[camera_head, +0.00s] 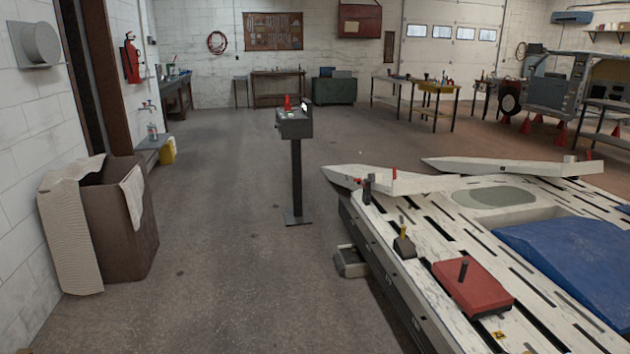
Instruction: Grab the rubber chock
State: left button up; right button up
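A small dark block (404,247) sits on the near left edge of the white slotted frame bench (450,240), with a thin yellow-tipped upright piece at it. It may be the rubber chock, but it is too small to tell. A grey box-like piece (351,262) is low at the bench's left side, close to the floor; I cannot tell what it is. Neither of my grippers shows in the head view.
A red block with a dark peg (471,287) and a blue cover (570,262) lie on the bench. A control pedestal (296,170) stands mid-floor. A brown bin (122,225) with draped cloths stands left. The floor between bin and bench is clear.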

aim_at(403, 245)
jog(key=i+j, duration=0.1)
jog(key=i, duration=0.9)
jog(key=i+j, duration=0.1)
jog(key=i, duration=0.9)
